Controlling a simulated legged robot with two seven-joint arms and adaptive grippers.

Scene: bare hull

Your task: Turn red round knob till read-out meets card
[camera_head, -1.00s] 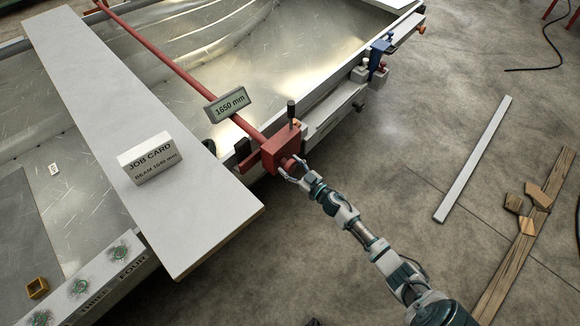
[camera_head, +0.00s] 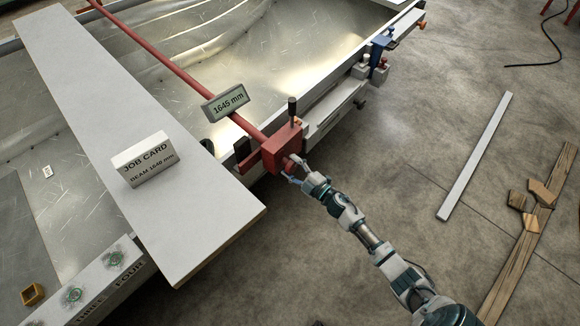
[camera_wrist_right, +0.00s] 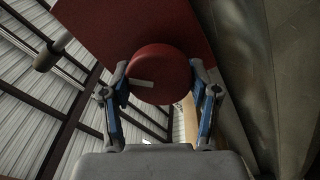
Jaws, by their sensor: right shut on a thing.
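The red round knob (camera_wrist_right: 159,73) has a pale mark on its face and sits on the end of the red block (camera_head: 282,146) of a long red bar. My right gripper (camera_head: 291,171) is shut on the knob, with one finger on each side of it in the right wrist view (camera_wrist_right: 162,88). The read-out (camera_head: 226,103) on the bar shows 1645 mm. The job card (camera_head: 145,158) stands on the white plank and reads BEAM 1640 mm, its small print slightly blurred. My left gripper is not in view.
The white plank (camera_head: 100,110) lies across the open metal hull left of the bar. A dark upright handle (camera_head: 292,108) stands on the red block. A blue clamp (camera_head: 380,50) is on the hull edge. A pale strip (camera_head: 476,155) and wooden pieces (camera_head: 528,235) lie on the floor.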

